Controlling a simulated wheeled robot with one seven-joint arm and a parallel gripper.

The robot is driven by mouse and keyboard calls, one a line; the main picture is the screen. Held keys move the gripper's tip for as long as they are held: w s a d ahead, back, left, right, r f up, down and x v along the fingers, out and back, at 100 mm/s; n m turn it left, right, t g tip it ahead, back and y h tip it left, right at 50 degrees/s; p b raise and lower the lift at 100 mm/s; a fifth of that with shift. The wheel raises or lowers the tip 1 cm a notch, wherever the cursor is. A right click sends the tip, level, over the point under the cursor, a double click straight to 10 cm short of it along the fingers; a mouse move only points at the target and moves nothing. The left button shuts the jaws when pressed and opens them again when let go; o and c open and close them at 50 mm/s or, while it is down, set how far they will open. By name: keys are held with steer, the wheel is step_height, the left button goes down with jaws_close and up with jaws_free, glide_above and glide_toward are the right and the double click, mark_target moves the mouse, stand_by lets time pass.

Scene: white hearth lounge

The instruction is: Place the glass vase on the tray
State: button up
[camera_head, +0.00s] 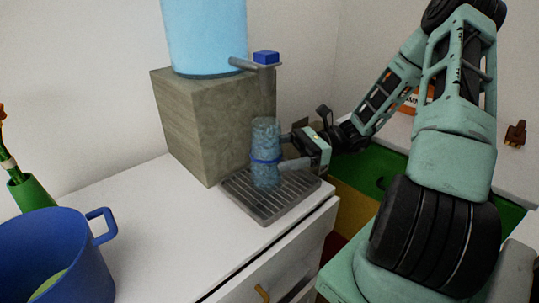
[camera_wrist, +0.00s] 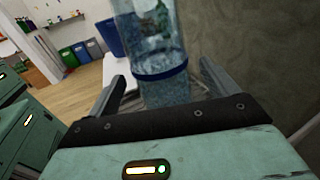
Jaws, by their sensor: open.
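The glass vase (camera_head: 266,150), clear bluish with a blue band, stands upright on the grey slatted tray (camera_head: 282,207) under the dispenser tap. In the wrist view the vase (camera_wrist: 160,88) is between the two fingers, its top cut off by the frame. My gripper (camera_head: 279,152) is open around the vase from the right side, with a finger at either side of it. In the wrist view a gap shows beside the fingers of my gripper (camera_wrist: 160,85). I cannot tell whether either finger touches the glass.
A light blue water tank (camera_head: 206,35) with a grey tap (camera_head: 252,65) sits on a wooden block (camera_head: 200,125) behind the tray.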

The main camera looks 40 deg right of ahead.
steer(key=v, duration=0.4)
steer(key=shift+d, duration=0.1)
stand_by(0.5)
